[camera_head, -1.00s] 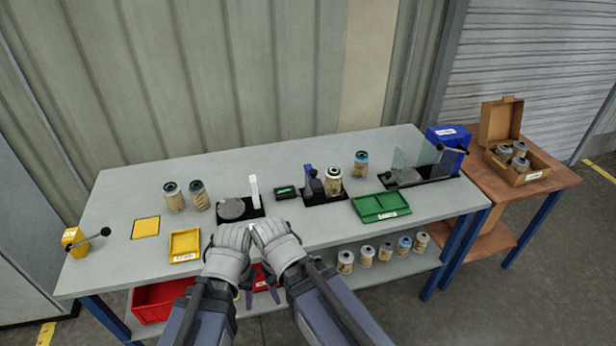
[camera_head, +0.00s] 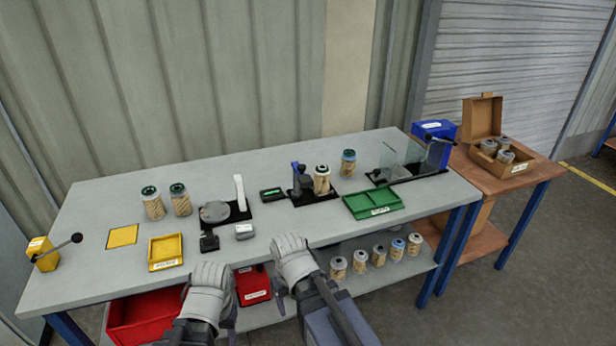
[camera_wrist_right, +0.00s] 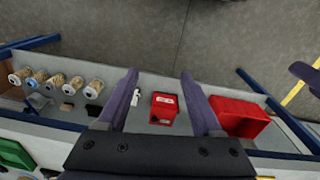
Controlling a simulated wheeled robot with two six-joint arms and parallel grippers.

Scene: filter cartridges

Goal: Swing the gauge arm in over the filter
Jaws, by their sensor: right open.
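A beige filter cartridge (camera_head: 321,183) stands upright on a black base plate (camera_head: 318,199) at the middle of the bench. Beside it, on its left, stands a dark and blue post (camera_head: 300,178), which looks like the gauge; whether its arm reaches over the filter is too small to tell. My right gripper (camera_head: 280,288) is in front of the bench's front edge, well apart from the gauge. In the right wrist view its fingers (camera_wrist_right: 160,76) are spread and empty, pointing toward the lower shelf. My left gripper (camera_head: 233,316) hangs further left; its fingers are mostly hidden.
A small green-lit display (camera_head: 273,194) lies left of the post. A round-disc station (camera_head: 215,212) with a white upright, and a green tray (camera_head: 372,203), flank the gauge. Two filters (camera_head: 153,203) stand further left. Red bins (camera_head: 145,317) and several filters sit on the lower shelf.

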